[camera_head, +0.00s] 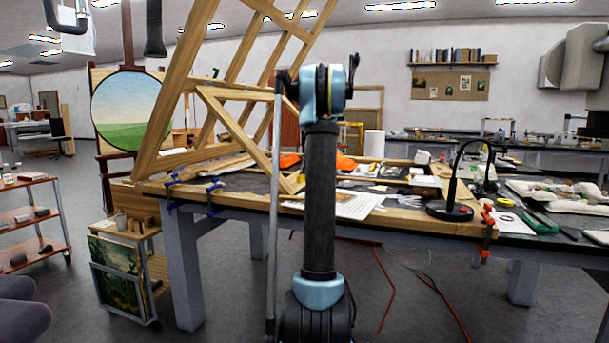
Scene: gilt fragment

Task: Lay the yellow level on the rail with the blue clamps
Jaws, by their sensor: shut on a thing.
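Two blue clamps (213,196) (172,190) grip the left part of the long wooden rail (240,199) along the table's near edge. A large slanted wooden frame stands by the clamps. My blue and black arm rises upright in the middle and covers part of the table and rail. My gripper cannot be made out; the arm's end seems hidden behind the upright arm.
A black lamp (450,209), an orange-red clamp (488,229) and papers (343,204) occupy the table's middle and right. A cart with a painting (119,275) stands at the lower left. Red cables (388,300) lie on the open floor.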

